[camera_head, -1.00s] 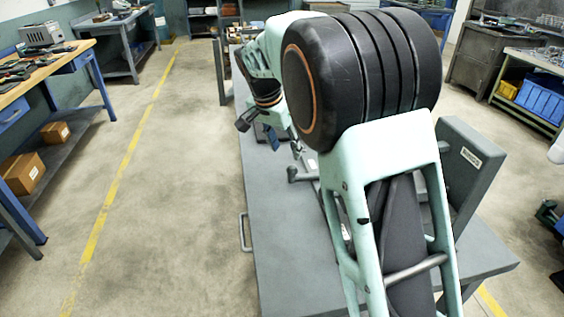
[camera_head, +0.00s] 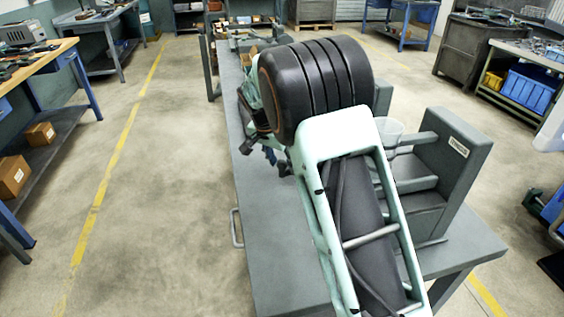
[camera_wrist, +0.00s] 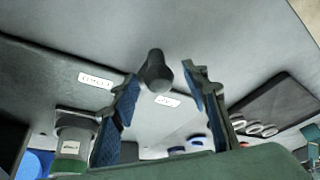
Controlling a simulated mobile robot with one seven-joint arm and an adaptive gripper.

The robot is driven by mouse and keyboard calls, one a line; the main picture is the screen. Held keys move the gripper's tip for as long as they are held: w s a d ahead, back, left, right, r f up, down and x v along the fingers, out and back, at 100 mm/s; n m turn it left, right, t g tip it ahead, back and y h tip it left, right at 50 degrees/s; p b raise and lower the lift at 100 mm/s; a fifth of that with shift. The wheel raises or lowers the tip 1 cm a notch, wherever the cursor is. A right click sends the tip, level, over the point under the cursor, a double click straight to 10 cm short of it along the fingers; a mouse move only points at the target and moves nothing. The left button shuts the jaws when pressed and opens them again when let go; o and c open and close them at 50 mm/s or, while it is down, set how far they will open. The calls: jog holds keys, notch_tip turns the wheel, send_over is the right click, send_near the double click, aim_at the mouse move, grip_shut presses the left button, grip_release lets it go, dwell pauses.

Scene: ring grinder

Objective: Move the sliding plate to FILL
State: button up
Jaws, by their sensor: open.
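In the wrist view a dark rounded knob (camera_wrist: 154,75) on a short stem stands between the two blue-padded fingers of my gripper (camera_wrist: 163,78). The fingers are apart, with a visible gap beside the knob. A grey surface (camera_wrist: 60,62) behind it carries two white labels, one left of the knob (camera_wrist: 96,80) and one just below it (camera_wrist: 167,100); their text is too small to read. I cannot make out the sliding plate's edges or setting. In the head view the gripper tips are mostly hidden by my arm.
A grey upright block (camera_head: 450,175) with a label stands on the grey bench (camera_head: 275,265), a clear cup (camera_head: 388,137) beside it. The wrist view shows a grey container with a green band (camera_wrist: 75,140) at lower left and several rings (camera_wrist: 262,128) on a dark tray at right.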

grip_shut()
dwell(0.3)
jog(key=shift+s, duration=0.1)
